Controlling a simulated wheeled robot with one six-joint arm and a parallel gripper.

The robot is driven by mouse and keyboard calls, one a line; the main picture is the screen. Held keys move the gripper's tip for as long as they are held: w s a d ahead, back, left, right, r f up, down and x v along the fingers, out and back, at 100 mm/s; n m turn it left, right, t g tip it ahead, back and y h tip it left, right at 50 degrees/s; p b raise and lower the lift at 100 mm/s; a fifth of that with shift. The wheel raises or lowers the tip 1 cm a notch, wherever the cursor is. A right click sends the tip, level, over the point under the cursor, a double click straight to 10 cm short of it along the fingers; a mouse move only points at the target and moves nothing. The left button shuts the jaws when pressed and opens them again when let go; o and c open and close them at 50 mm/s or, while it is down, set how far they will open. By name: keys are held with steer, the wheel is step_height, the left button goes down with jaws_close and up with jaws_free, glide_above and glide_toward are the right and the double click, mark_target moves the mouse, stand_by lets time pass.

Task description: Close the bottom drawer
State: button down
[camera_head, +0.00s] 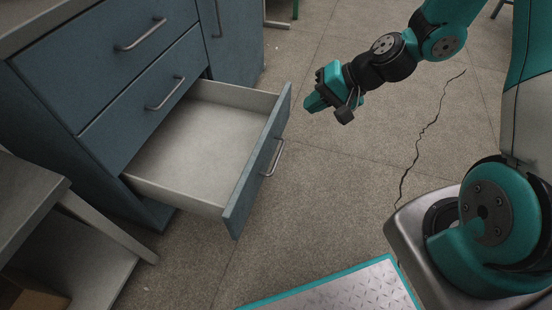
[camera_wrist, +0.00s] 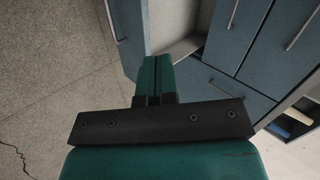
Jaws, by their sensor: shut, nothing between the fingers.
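The bottom drawer (camera_head: 200,145) of the blue-grey cabinet is pulled well out and looks empty inside. Its front panel (camera_head: 258,165) carries a metal bar handle (camera_head: 274,158) on the outer face. In the wrist view the open drawer (camera_wrist: 180,45) shows beyond the fingers, its front panel (camera_wrist: 127,30) on the left. My gripper (camera_head: 310,104) is shut and empty. It is to the right of the drawer front in the head view, apart from it. In the wrist view my gripper's fingers (camera_wrist: 154,75) are together and point towards the drawer.
Two closed drawers, an upper one (camera_head: 95,50) and a middle one (camera_head: 145,100), sit above the open drawer. A grey table (camera_head: 30,200) stands at the lower left. A tall cabinet door (camera_head: 232,40) is behind. The floor (camera_head: 330,180) right of the drawer is clear.

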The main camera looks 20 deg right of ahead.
steer(key=w+d+f+m+t+b, duration=0.1)
steer(key=d+f+m+b, duration=0.25)
steer(key=f, duration=0.75)
steer(key=b, duration=0.5)
glide_toward(268, 139)
steer(key=shift+n, duration=0.45)
steer(key=x, duration=0.5)
steer(key=shift+s+f, duration=0.25)
steer(key=shift+f, duration=0.2)
steer(key=shift+w+a+r, duration=0.15)
steer(key=shift+w+a, duration=0.25)
steer(key=shift+a, duration=0.2)
